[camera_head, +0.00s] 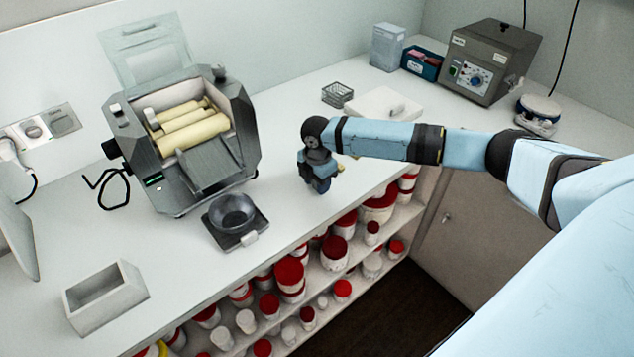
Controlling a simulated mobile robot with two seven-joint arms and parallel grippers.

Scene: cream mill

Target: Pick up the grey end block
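My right gripper (319,184) points down over the front part of the white bench, at the middle of the picture. It is dark and small here, and I cannot tell whether its fingers are open or shut, or whether anything is between them. I cannot make out a grey end block for certain; it may be hidden by the gripper. A small yellowish thing (341,168) shows just beside the gripper, partly hidden. The grey mill (245,125) with cream rollers stands to the left, apart from the gripper. My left gripper is not in view.
A dark bowl (232,213) on a scale stands before the mill. An open grey box (122,299) is at front left. A wire basket (337,93), white slab (383,105) and grey instrument (489,60) stand behind. Red-lidded jars (289,272) fill shelves below the bench edge.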

